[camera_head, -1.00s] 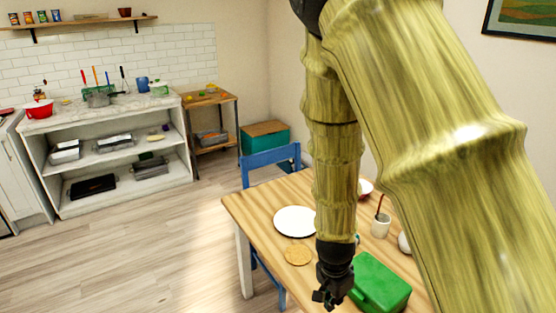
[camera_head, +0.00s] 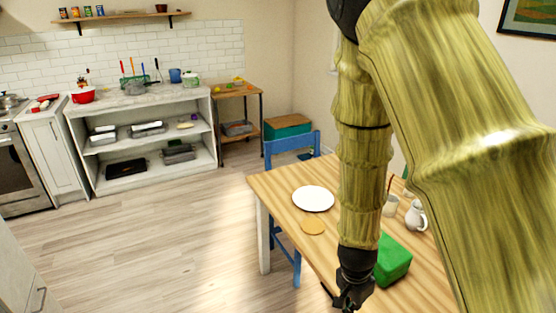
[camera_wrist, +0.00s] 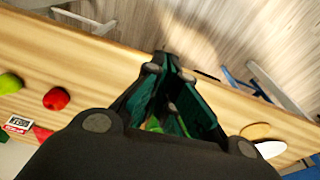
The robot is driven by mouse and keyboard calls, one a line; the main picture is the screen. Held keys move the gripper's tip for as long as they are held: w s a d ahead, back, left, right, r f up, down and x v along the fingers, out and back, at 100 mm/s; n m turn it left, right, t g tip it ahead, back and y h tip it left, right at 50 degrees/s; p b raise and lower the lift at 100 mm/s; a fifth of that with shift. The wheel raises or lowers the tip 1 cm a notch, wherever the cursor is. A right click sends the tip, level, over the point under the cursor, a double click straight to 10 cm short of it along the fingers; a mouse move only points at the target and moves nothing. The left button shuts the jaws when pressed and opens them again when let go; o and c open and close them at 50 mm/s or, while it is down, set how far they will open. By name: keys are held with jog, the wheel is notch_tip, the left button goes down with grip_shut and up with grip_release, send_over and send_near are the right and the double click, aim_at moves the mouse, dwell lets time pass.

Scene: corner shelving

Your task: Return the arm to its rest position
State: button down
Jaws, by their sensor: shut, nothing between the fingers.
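My gripper (camera_head: 352,291) hangs at the end of my arm, pointing down over the near left edge of the wooden table (camera_head: 281,190). It is shut and empty. In the wrist view my gripper (camera_wrist: 168,92) shows its dark fingers brought together, with the table edge and the floor beyond. A green box (camera_head: 393,262) sits on the table just right of my gripper and is partly hidden by my arm.
A white plate (camera_head: 313,199), a tan round piece (camera_head: 313,227) and a white jug (camera_head: 416,216) stand on the table. A blue chair (camera_head: 292,146) is at its far side. Red fruit (camera_wrist: 56,98) and green fruit (camera_wrist: 10,83) show in the wrist view. Open floor (camera_head: 170,240) lies left.

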jog(key=s+d+f+n, duration=0.1)
jog(key=s+f+n, duration=0.4)
jog(key=s+f, duration=0.6)
jog(key=s+d+f+n+y, duration=0.1)
jog(key=s+d+f+n, duration=0.1)
jog(key=s+f+n, duration=0.4)
jog(key=s+f, duration=0.5)
jog(key=s, duration=0.2)
jog(key=shift+d+f+g, duration=0.25)
jog(key=shift+d+g, duration=0.05)
jog(key=shift+g, duration=0.1)
jog(key=shift+s, duration=0.1)
